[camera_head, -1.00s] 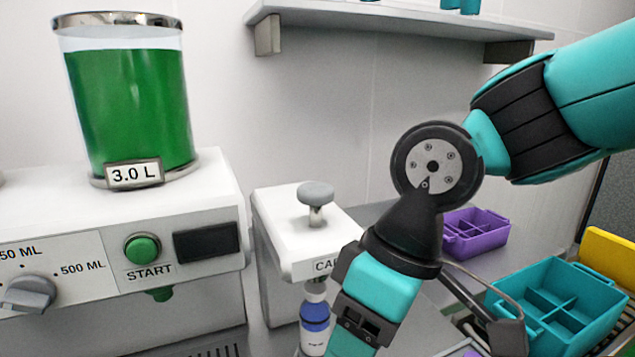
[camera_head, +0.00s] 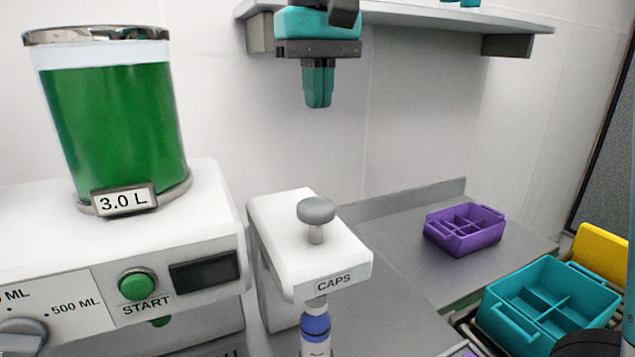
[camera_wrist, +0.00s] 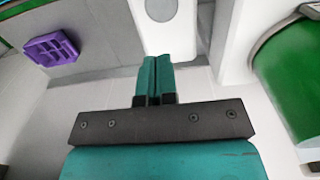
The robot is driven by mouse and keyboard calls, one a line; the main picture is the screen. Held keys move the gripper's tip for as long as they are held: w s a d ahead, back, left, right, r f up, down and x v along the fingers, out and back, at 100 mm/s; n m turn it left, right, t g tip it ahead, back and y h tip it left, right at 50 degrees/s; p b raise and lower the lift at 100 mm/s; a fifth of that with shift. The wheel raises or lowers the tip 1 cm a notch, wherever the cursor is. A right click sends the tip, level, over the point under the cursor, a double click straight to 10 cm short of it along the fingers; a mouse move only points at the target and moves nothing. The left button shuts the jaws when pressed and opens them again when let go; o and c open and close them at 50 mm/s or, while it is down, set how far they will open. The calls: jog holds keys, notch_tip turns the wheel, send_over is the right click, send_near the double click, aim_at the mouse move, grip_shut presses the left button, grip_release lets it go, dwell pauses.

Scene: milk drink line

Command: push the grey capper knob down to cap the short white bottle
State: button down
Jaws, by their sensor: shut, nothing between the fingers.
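The grey capper knob (camera_head: 316,211) stands raised on its stem above the white capper (camera_head: 310,262) marked CAPS. The short white bottle (camera_head: 316,330) with a blue band stands under the capper's front; its lower part is cut off by the picture edge. My gripper (camera_head: 318,104) is shut and empty, pointing down, high above the knob and apart from it. In the wrist view my shut fingers (camera_wrist: 156,60) show just below the capper's white top, where the knob (camera_wrist: 161,9) is partly cut off at the top edge.
A filler with a green tank (camera_head: 115,130) and START button (camera_head: 137,286) stands left of the capper. A shelf (camera_head: 430,22) runs along the wall behind.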

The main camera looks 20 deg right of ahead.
aim_at(316, 204)
jog(key=shift+a+f, duration=0.1)
jog(key=shift+f, duration=0.05)
notch_tip(316, 204, down, 14)
jog(key=shift+r+p, duration=0.15)
jog(key=shift+p, duration=0.95)
